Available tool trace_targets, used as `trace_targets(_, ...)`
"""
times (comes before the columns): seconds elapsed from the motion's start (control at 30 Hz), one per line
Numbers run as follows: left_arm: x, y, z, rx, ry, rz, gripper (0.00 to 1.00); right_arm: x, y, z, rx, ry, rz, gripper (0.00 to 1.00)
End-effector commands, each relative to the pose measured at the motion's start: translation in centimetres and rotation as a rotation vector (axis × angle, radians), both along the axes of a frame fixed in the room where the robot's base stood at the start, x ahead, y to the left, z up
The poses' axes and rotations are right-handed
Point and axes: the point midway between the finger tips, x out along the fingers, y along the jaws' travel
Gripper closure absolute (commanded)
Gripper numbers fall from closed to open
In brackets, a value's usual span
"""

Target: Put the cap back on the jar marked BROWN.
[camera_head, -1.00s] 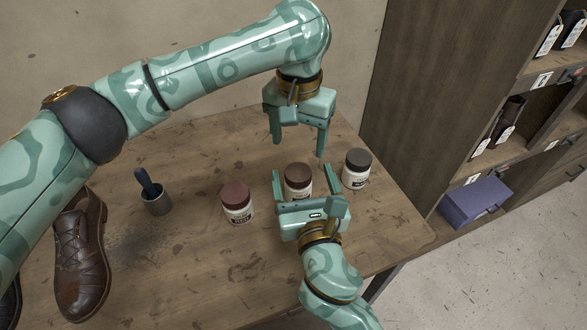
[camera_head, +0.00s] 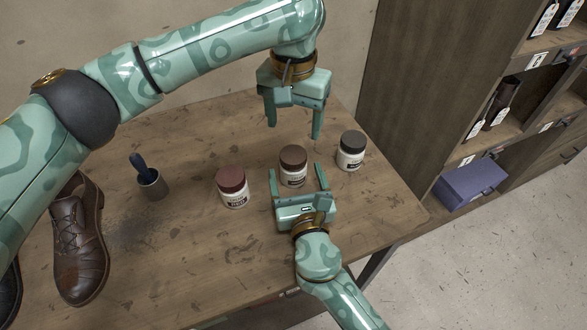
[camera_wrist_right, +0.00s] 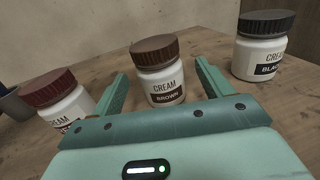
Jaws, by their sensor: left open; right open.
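The jar marked BROWN (camera_head: 293,179) is white with a dark label and stands upright on the table. Its brown cap (camera_head: 293,155) sits on top of it; the wrist view also shows the jar (camera_wrist_right: 165,88) and the cap (camera_wrist_right: 154,50), with no clear gap between them. My right gripper (camera_head: 296,171) is open and empty, low at the near side of the jar, its fingers pointing towards it. In the wrist view the jar stands between and beyond the fingertips. My left gripper (camera_head: 293,125) is open and empty, fingers down, above and behind the jar.
A red-capped jar (camera_head: 233,190) stands left of the brown one, and a black-capped jar (camera_head: 350,151) stands to the right. A cup with a blue-handled tool (camera_head: 153,184) and brown shoes (camera_head: 77,245) are at left. A shelf unit (camera_head: 415,90) stands beyond the table's right edge.

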Motion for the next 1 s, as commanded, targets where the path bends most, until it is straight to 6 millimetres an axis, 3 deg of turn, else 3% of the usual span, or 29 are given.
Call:
trace_targets(0.1,0.0,0.0,0.0,0.000,0.000,0.001,0.32,2.1,0.5,0.1,0.000,-0.001,0.001,0.22)
trace_targets(0.3,0.0,0.0,0.0,0.000,0.000,0.000,0.32,4.3,0.8,0.0,0.001,0.000,0.000,0.22)
trace_targets(0.7,0.0,0.0,0.0,0.000,0.000,0.000,0.32,4.9,1.0,0.0,0.001,0.001,0.001,0.22)
trace_targets(0.77,0.0,0.0,0.0,0.000,0.000,0.000,0.32,4.9,1.0,0.0,0.001,0.001,0.001,0.33)
trace_targets(1.0,0.0,0.0,0.0,0.000,0.000,-0.002,0.32,4.9,1.0,0.0,0.001,0.001,0.001,1.00)
